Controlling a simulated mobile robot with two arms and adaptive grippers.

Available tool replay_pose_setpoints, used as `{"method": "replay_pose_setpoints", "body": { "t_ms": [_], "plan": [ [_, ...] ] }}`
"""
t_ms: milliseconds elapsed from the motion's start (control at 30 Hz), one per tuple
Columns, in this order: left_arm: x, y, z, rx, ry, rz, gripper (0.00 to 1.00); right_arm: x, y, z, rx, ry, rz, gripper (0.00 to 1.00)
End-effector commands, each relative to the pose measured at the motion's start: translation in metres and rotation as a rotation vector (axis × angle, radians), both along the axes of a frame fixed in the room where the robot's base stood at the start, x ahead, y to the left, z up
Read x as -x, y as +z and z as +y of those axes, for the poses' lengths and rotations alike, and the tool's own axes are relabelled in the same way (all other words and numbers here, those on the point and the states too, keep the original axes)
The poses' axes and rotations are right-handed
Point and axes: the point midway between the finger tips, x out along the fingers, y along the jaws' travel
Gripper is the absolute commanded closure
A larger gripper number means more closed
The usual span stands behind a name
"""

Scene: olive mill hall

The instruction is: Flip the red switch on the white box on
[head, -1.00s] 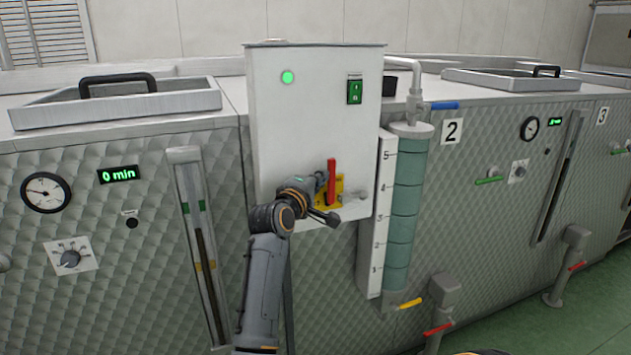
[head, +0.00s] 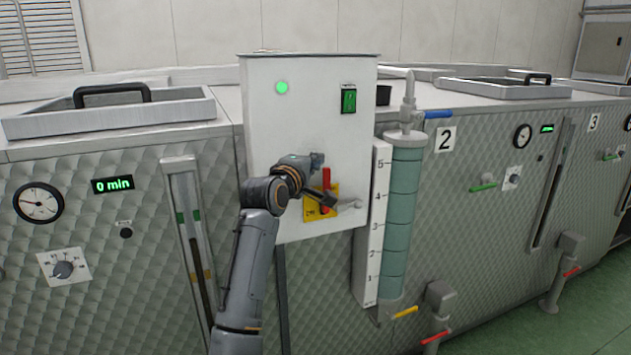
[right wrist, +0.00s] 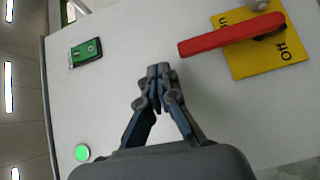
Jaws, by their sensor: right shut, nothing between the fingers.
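The white box (head: 265,130) hangs on the front of the quilted metal machine. Low on its face is a yellow plate (head: 310,214) with On and Off labels. The red switch (head: 326,174) is a lever on this plate, standing roughly upright in the head view; my arm partly covers it. In the right wrist view the red lever (right wrist: 225,36) shows clearly, its free end pointing left. My right gripper (right wrist: 158,72) is shut and empty, apart from the lever, just past its free end. In the head view the right gripper (head: 318,160) is near the lever's top. My left gripper is not in view.
A lit green lamp (head: 282,87) and a green rocker switch (head: 348,99) are higher on the box. A sight tube (head: 400,215) with a scale stands right of it. Wall area above the box is clear.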

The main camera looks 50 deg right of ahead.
Motion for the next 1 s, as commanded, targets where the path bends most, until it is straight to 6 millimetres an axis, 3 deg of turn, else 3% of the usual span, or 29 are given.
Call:
{"method": "replay_pose_setpoints", "body": {
  "t_ms": [100,233,1000],
  "plan": [
    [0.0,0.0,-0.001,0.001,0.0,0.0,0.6,0.0,0.02,0.0,0.0,0.001,-0.002,1.0],
    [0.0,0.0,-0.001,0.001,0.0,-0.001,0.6,0.0,0.031,0.0,-0.002,0.001,0.0,1.0],
    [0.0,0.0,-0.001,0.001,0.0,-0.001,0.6,0.004,0.038,0.001,0.054,-0.015,0.046,1.0]
  ]
}}
